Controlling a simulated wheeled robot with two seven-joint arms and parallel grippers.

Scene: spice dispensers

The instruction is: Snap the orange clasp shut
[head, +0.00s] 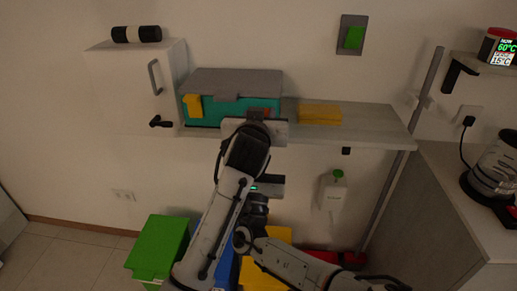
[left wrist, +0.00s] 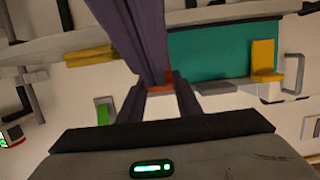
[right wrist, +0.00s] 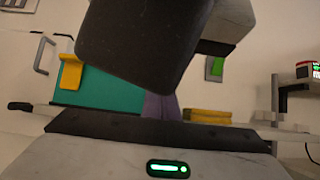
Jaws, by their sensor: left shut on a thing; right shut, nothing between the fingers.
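The teal box (head: 228,104) with its grey lid (head: 235,82) down sits on the wall shelf. Its orange clasp (left wrist: 160,89) shows as a small strip at the lid edge in the left wrist view; in the head view my grippers mostly hide it.
A yellow clasp (head: 193,105) is on the box's left. A yellow block (head: 320,114) lies right of the box on the shelf (head: 370,118). A white cabinet (head: 130,90) with a handle stands at left. Green (head: 158,248) and yellow (head: 258,272) bins stand below.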

